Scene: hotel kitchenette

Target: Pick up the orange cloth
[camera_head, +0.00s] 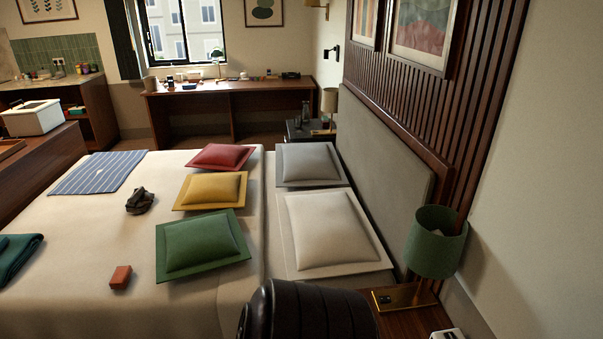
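A small folded orange-red item (120,277), which looks like the orange cloth, lies on the cream bedspread (75,300) at the lower left of the head view. It is compact and block-like, with bare bedspread around it. No other orange cloth shows. Neither of my grippers can be made out in this view.
Red (220,156), yellow (211,189) and green (203,244) cushions lie right of the orange item. A dark crumpled object (140,201), a striped blue cloth (98,173) and a dark green folded cloth (18,256) share the bed. A green lamp (436,242) stands right.

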